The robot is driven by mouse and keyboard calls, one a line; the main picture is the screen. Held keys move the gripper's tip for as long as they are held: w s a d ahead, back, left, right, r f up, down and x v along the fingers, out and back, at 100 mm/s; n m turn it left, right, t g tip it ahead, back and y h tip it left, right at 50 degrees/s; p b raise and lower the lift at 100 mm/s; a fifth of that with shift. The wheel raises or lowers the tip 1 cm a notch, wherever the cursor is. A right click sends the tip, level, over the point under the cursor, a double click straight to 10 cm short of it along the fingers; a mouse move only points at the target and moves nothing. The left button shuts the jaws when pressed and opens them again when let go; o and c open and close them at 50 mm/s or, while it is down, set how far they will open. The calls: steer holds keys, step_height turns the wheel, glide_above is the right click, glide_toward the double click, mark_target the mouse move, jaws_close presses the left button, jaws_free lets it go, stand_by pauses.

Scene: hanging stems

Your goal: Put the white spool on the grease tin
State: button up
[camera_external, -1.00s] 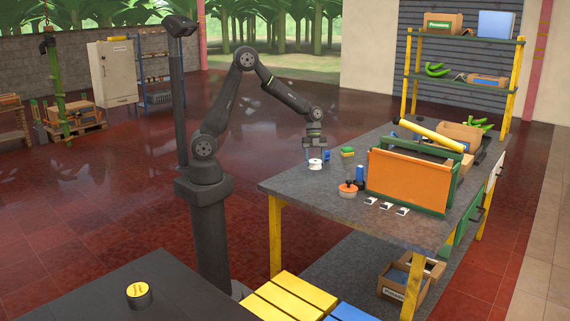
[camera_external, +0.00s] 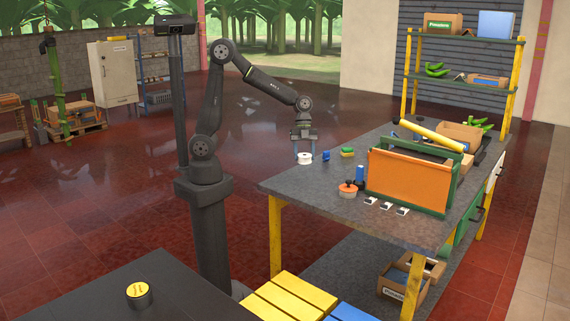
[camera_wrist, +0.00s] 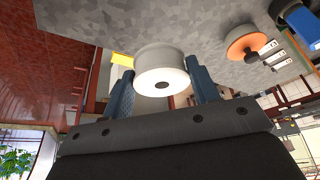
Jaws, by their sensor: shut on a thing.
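The white spool (camera_external: 304,158) is held by my gripper (camera_external: 304,149) over the workbench's left back edge. In the wrist view the spool (camera_wrist: 161,73) sits between my two blue-grey fingers (camera_wrist: 163,90), its round face and dark centre hole toward the camera. My gripper is shut on it. A round dark tin with a yellow top (camera_external: 139,291) stands on the dark table at the lower left, far from my gripper; it looks like the grease tin, but its lettering is too small to read. Its top is bare.
The grey workbench (camera_external: 310,195) carries a small blue thing (camera_external: 326,155), a green-and-yellow thing (camera_external: 347,152), an orange-topped round thing with a dark knob (camera_external: 348,189), a dark blue bottle (camera_external: 360,175) and an orange-sided rack (camera_external: 408,182). The dark table (camera_external: 190,290) has free room around the tin.

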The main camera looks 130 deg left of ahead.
steer(key=w+d+r, duration=0.1)
steer(key=w+d, duration=0.6)
steer(key=d, duration=0.4)
steer(key=w+d+m, duration=0.1)
steer(key=w+d, duration=0.5)
steer(key=d, duration=0.4)
steer(key=w+d+r, duration=0.1)
steer(key=w+d, duration=0.6)
steer(key=d, duration=0.4)
steer(key=s+d+r+m, duration=0.1)
steer(key=s+d, duration=0.2)
steer(key=d, duration=1.4)
steer(key=s+d, duration=0.2)
steer(key=d, duration=1.5)
steer(key=s+d+r, duration=0.1)
steer(key=s+d, duration=0.6)
steer(key=d, duration=0.3)
steer(key=s+d, duration=0.8)
steer(key=d, duration=0.3)
glide_above(137, 290)
steer(key=s+a, duration=0.1)
steer(key=shift+g+h, duration=0.3)
steer(key=shift+g, duration=0.1)
step_height(137, 290, down, 6)
steer(key=shift+a+f, duration=0.1)
steer(key=shift+f, duration=2.15)
steer(key=shift+f, duration=0.1)
